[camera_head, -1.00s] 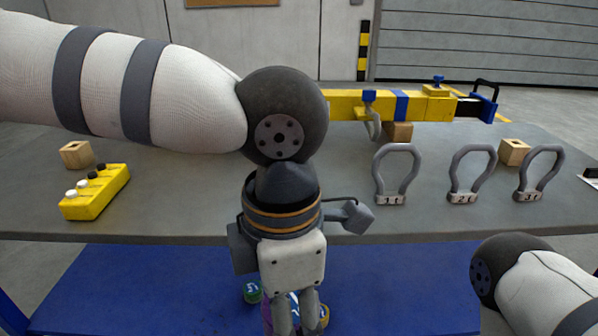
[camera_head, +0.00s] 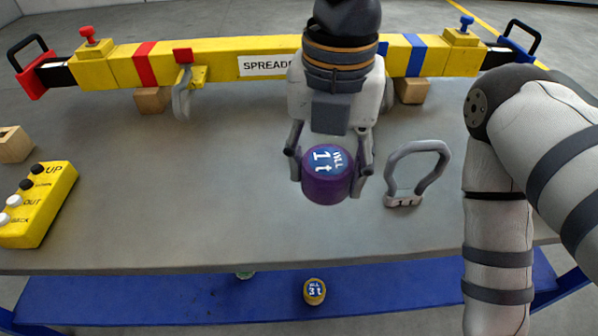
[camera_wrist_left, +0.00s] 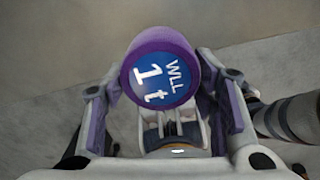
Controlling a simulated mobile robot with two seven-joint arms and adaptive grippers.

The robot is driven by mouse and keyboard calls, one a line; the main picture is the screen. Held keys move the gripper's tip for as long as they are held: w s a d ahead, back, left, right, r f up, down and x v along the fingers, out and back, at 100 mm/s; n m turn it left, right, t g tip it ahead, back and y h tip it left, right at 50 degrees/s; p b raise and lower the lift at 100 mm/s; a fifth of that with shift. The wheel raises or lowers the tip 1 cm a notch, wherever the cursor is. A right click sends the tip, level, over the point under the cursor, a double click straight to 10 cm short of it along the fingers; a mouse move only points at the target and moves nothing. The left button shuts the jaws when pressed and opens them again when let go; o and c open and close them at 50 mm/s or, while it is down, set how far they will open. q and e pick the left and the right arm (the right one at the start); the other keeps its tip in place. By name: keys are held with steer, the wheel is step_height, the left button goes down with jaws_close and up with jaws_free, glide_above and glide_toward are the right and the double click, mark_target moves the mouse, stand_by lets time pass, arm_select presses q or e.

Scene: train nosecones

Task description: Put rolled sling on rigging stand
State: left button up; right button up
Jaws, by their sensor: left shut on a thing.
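The purple rolled sling (camera_head: 328,187) has a round blue end marked "WLL 1t". My left gripper (camera_head: 330,172) is shut on it, one finger on each side, and holds it over the grey table top (camera_head: 150,200). In the left wrist view the sling (camera_wrist_left: 162,68) sits between the fingers, its label facing the camera. A yellow roll marked 3t (camera_head: 315,291) stands on the blue lower shelf (camera_head: 420,290), and part of a green one (camera_head: 244,275) shows beside it. I cannot tell which piece is the rigging stand. My right gripper is out of view.
A yellow spreader beam (camera_head: 215,68) lies along the back on wooden blocks (camera_head: 411,90), with a hook (camera_head: 182,95) hanging from it. A shackle (camera_head: 404,198) stands right of the sling. A yellow control box (camera_head: 40,205) is at left. The table's left middle is clear.

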arm_select(q)
steer(key=w+f, duration=0.2)
steer(key=w+a+f+b, duration=0.1)
steer(key=w+f, duration=0.1)
steer(key=f, duration=0.1)
steer(key=w+f, duration=0.2)
steer(key=w, duration=0.1)
steer(key=shift+w+a+f, duration=0.1)
steer(key=shift+a+f, duration=0.05)
steer(key=shift+a, duration=0.2)
steer(key=f, duration=0.3)
steer(key=shift+w+a+f+b, duration=0.1)
steer(key=shift+w+f+b, duration=0.2)
steer(key=shift+w, duration=0.05)
steer(key=shift+r, duration=0.1)
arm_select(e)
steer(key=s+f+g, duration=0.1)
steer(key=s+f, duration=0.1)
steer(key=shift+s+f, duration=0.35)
arm_select(q)
steer(key=shift+f, duration=0.2)
steer(key=o, duration=1.4)
steer(key=shift+c, duration=0.2)
